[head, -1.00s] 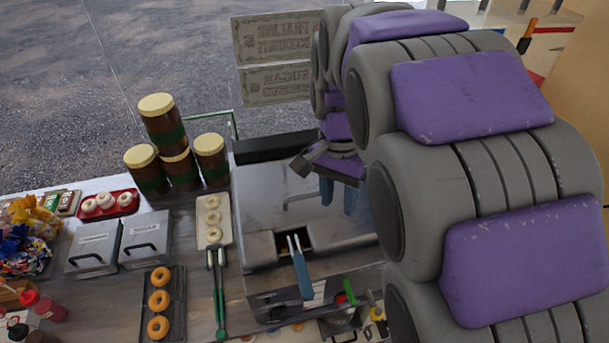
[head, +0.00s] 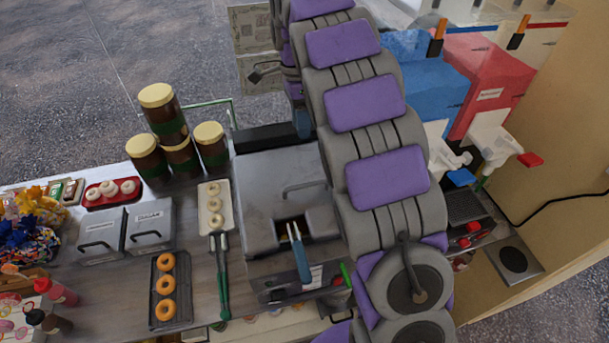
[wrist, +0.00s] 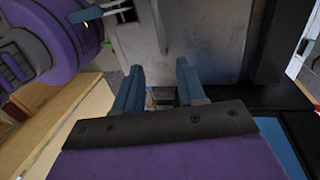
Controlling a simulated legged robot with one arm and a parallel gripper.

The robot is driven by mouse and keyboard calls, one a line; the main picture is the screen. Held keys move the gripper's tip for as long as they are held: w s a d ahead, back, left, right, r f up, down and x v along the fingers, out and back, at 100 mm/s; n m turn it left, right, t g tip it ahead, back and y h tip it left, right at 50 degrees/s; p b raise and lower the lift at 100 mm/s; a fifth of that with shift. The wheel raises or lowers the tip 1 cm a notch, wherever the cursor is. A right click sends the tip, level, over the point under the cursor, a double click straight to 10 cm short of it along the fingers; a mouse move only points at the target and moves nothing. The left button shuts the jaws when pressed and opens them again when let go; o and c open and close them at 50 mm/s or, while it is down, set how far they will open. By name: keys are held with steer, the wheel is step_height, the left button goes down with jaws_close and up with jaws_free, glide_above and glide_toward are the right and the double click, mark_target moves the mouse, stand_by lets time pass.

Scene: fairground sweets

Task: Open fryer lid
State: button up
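The fryer (head: 262,265) is a grey metal box in the middle of the head view. Its flat grey lid (head: 265,185) lies down over the back part, with a thin bar handle (head: 305,187) on top. A blue-handled basket (head: 299,255) sits at the front opening. My gripper (head: 303,125) is by the fryer's back right edge, partly hidden by my arm. In the wrist view, its two blue fingers (wrist: 158,85) stand apart with nothing held between them. A grey metal panel (wrist: 200,35) lies beyond the fingers; contact cannot be told.
Stacked brown jars (head: 165,115) stand left of the fryer. A tray of pale doughnuts (head: 228,200), green-handled tongs (head: 223,285) and lidded grey boxes (head: 150,222) lie left. Blue (head: 425,85) and red (head: 490,85) drink machines stand to the right. Signs (head: 250,40) hang behind.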

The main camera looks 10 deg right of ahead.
glide_above(305, 177)
steer(key=s+a, duration=0.1)
steer(key=s, duration=0.4)
step_height(305, 177, down, 16)
steer(key=shift+a+f+b, duration=0.1)
steer(key=shift+b, duration=0.3)
steer(key=shift+c, duration=0.5)
jaws_close()
